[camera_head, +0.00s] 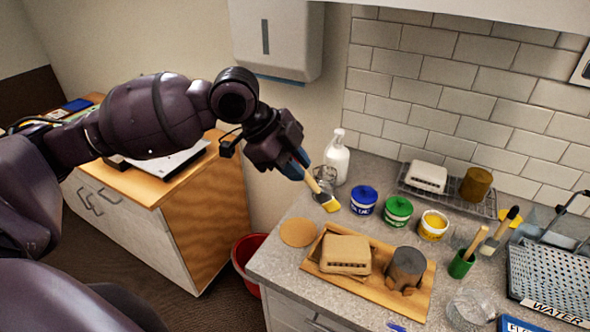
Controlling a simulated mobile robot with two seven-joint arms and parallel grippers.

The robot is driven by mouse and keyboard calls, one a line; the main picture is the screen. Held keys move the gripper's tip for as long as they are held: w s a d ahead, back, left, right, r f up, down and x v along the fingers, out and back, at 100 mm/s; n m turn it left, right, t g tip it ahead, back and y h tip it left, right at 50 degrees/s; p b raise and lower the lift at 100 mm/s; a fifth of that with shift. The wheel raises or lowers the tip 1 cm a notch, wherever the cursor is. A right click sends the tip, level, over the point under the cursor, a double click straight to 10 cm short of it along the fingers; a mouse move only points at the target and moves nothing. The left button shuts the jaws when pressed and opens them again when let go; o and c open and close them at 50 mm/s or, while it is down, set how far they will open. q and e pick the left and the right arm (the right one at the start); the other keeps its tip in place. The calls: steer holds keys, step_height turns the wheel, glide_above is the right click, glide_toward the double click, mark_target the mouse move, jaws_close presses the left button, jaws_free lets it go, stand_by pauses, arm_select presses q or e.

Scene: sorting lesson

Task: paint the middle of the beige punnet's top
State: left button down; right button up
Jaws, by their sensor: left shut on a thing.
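The beige punnet (345,253) sits on the wooden board (415,299) on the counter, with a row of dark slots along its front side. Its top looks plain. My left gripper (304,168) is shut on a paintbrush (317,187) and holds it tilted, bristles down, above and behind the punnet to its left. The bristle end looks yellow and is apart from the punnet. The gripper's fingertips are partly hidden. A pot with yellow paint (433,225) stands to the right. My right gripper is not in view.
A grey pot-like piece (406,267) stands on the board's right side. Blue (364,199) and green (398,209) paint pots stand behind. A glass jar (326,176) and white bottle (337,158) stand near the brush. A rack (452,200) holds a cream box and brown cylinder.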

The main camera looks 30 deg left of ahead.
arm_select(q)
steer(key=shift+f, duration=1.15)
step_height(320, 180, down, 3)
steer(key=shift+r+b, duration=0.15)
steer(key=shift+b, duration=0.8)
steer(key=shift+r, duration=0.1)
